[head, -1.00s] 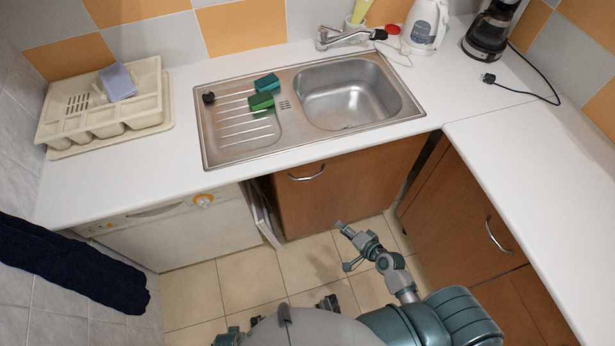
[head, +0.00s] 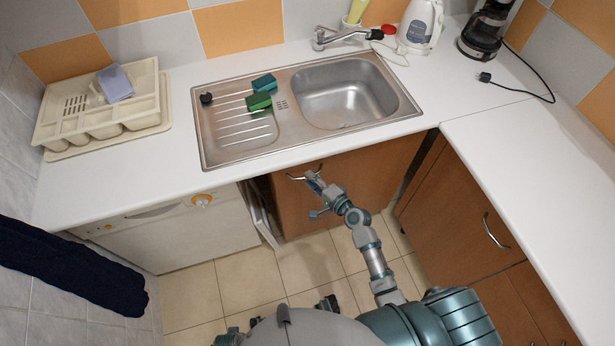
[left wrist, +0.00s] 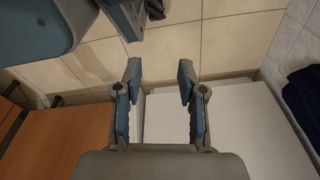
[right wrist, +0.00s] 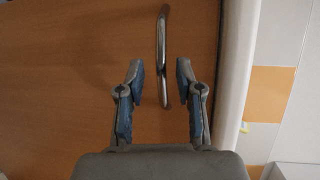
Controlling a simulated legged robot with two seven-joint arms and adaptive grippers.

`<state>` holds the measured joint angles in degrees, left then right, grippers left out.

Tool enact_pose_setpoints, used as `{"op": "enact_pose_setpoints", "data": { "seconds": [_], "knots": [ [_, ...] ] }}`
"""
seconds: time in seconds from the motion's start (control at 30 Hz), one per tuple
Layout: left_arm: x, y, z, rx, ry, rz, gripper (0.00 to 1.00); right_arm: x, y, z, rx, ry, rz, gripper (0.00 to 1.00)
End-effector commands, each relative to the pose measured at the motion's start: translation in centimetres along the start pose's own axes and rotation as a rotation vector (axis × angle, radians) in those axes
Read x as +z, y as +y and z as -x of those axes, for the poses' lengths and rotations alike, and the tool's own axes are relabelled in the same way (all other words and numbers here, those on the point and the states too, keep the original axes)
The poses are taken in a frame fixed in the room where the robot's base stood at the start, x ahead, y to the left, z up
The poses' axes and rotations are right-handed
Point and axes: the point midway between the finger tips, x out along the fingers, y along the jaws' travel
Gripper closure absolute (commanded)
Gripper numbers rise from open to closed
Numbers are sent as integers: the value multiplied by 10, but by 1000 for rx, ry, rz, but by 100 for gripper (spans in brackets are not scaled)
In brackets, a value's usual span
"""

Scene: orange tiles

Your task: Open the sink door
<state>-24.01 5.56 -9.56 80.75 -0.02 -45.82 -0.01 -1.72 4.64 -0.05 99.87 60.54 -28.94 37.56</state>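The sink door (head: 345,199) is a brown wooden panel under the steel sink, and it looks shut. Its curved metal handle (head: 294,177) is near the door's top edge, partly hidden by my right gripper in the head view. My right gripper (head: 311,193) is at the handle. In the right wrist view, the handle (right wrist: 162,55) stands upright ahead of and between the open fingers of the right gripper (right wrist: 158,80), which are not closed on it. My left gripper (left wrist: 160,80) is open and empty, above the floor and facing a white surface.
A white dishwasher (head: 175,232) stands left of the door, with a narrow whitish panel (head: 263,220) sticking out between them. Another brown cabinet (head: 459,212) is at the right. The worktop (head: 120,188) overhangs the door. The tiled floor (head: 240,284) is clear.

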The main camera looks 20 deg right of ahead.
Motion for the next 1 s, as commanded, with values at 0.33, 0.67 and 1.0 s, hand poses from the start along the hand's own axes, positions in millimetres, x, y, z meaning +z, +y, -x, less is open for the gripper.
{"op": "enact_pose_setpoints", "data": {
  "seconds": [0.33,0.67,1.0],
  "knots": [
    [-9,-2,7,-2,10,3,60,0,0,-24,0,1,1,64],
    [-7,-2,6,-2,5,3,60,0,0,-23,0,1,1,100],
    [-6,-1,5,-1,4,2,60,0,2,-23,3,-3,2,100]
  ]
}}
